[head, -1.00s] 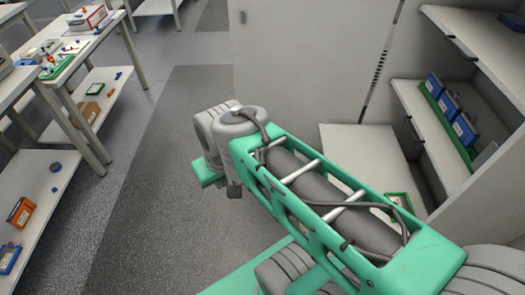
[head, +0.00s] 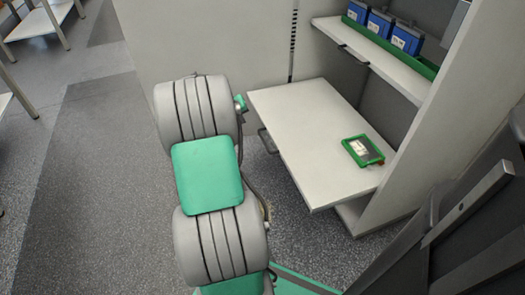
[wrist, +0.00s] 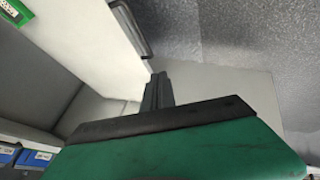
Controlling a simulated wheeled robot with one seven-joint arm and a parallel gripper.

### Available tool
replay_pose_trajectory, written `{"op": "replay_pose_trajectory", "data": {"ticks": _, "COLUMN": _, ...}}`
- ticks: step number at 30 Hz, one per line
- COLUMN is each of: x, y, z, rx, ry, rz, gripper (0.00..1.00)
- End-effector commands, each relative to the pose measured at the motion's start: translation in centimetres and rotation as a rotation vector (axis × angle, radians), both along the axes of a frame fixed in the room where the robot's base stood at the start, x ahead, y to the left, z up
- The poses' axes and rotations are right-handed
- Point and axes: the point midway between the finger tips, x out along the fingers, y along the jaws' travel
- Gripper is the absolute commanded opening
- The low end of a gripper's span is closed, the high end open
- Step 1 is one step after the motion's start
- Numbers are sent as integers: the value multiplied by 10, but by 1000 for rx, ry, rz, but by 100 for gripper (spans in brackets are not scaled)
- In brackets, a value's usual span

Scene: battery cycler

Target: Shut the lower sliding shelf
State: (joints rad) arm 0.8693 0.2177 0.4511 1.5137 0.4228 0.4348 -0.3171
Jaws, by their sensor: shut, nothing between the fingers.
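The lower sliding shelf (head: 300,120) is a pale board pulled well out of the cabinet. Its dark handle (head: 267,141) is on the front edge at the left. In the wrist view the shelf (wrist: 92,45) runs across the upper left, with the handle (wrist: 131,28) on its edge. My gripper (wrist: 158,78) is shut and empty, its dark fingers pointing up the picture, close to the shelf edge below the handle. I cannot tell whether they touch the shelf. In the head view my gripper is hidden behind my arm.
A green-framed device (head: 363,150) lies on the lower shelf. Above, another shelf (head: 375,62) carries blue boxes (head: 380,24) in a green tray. The cabinet's side wall (head: 415,140) stands at the right. Open grey floor (head: 100,190) lies to the left.

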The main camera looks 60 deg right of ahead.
Motion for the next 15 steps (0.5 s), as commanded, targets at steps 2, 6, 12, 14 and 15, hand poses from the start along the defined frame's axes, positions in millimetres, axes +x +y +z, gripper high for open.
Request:
{"op": "replay_pose_trajectory", "data": {"ticks": 2, "x": -25, "y": -28, "z": -33, "rx": -22, "ry": 18, "rz": -48, "gripper": 0}}
{"op": "replay_pose_trajectory", "data": {"ticks": 6, "x": -40, "y": -45, "z": -42, "rx": -37, "ry": 29, "rz": -74, "gripper": 0}}
{"op": "replay_pose_trajectory", "data": {"ticks": 12, "x": -42, "y": -63, "z": -70, "rx": -33, "ry": 30, "rz": -73, "gripper": 0}}
{"op": "replay_pose_trajectory", "data": {"ticks": 14, "x": -43, "y": -71, "z": -81, "rx": -34, "ry": 30, "rz": -74, "gripper": 0}}
{"op": "replay_pose_trajectory", "data": {"ticks": 15, "x": -43, "y": -76, "z": -88, "rx": -34, "ry": 30, "rz": -74, "gripper": 0}}
